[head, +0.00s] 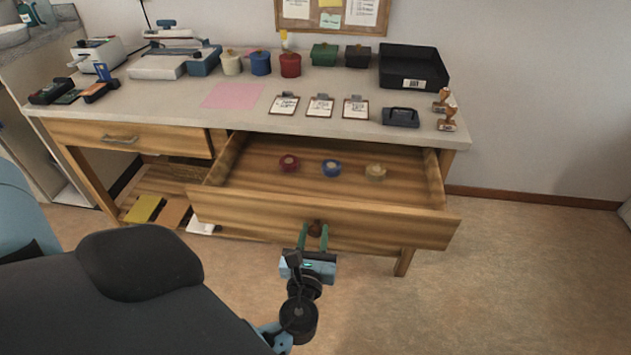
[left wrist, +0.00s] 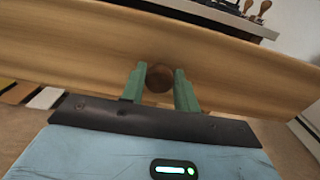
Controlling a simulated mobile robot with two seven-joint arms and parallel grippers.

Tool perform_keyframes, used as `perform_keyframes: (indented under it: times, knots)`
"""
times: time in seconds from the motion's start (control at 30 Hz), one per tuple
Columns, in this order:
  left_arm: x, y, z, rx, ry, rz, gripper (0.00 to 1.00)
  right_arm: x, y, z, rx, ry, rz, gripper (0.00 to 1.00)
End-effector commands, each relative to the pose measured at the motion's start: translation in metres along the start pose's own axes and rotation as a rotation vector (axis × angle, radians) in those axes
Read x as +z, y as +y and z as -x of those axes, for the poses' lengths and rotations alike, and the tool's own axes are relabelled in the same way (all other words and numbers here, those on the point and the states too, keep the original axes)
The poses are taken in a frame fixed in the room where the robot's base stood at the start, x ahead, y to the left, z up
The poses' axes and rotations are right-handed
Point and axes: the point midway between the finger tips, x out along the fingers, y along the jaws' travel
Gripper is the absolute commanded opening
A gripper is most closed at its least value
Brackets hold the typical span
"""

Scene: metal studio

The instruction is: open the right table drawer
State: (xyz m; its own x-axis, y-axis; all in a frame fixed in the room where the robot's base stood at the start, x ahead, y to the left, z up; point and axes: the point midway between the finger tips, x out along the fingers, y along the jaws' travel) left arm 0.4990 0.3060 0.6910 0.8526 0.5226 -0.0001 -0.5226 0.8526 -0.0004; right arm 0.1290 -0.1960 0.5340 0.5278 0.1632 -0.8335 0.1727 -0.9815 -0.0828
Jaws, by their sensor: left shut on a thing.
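The right table drawer (head: 320,217) is pulled well out of the wooden table and shows its inside. Its front board also fills the upper part of the left wrist view (left wrist: 230,66). My left gripper (head: 314,236) is in front of the drawer front, its two green fingers shut on the round brown knob (left wrist: 160,77). A red, a blue and a tan round item lie inside the drawer (head: 332,168). The left table drawer (head: 122,138), with a metal handle, is closed. My right gripper is in neither view.
The table top (head: 240,115) carries clipboards, lidded pots, a black tray (head: 413,67), stamps and machines. A lower shelf (head: 160,190) holds flat yellow, brown and white items. The floor (head: 480,280) in front and to the right is clear.

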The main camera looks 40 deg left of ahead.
Motion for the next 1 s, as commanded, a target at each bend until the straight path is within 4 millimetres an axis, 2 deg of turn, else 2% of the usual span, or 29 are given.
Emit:
perform_keyframes:
  times: [0.37, 0.4, 0.57, 0.87, 1.0]
  knots:
    - [0.0, 0.0, 0.002, 0.001, -0.001, 0.0, 0.0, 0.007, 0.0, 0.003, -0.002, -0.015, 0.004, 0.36]
    - [0.0, 0.0, 0.002, 0.001, -0.001, 0.0, 0.32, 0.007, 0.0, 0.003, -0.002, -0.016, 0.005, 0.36]
    - [0.0, 0.0, 0.002, 0.001, -0.001, 0.0, 0.52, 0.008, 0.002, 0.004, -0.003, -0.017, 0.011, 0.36]
    - [0.0, 0.0, 0.004, 0.0, 0.0, -0.001, 0.52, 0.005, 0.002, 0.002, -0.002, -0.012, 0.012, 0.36]
    - [-0.001, 0.0, 0.017, -0.001, 0.003, 0.0, 0.52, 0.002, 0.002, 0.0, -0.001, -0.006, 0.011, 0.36]
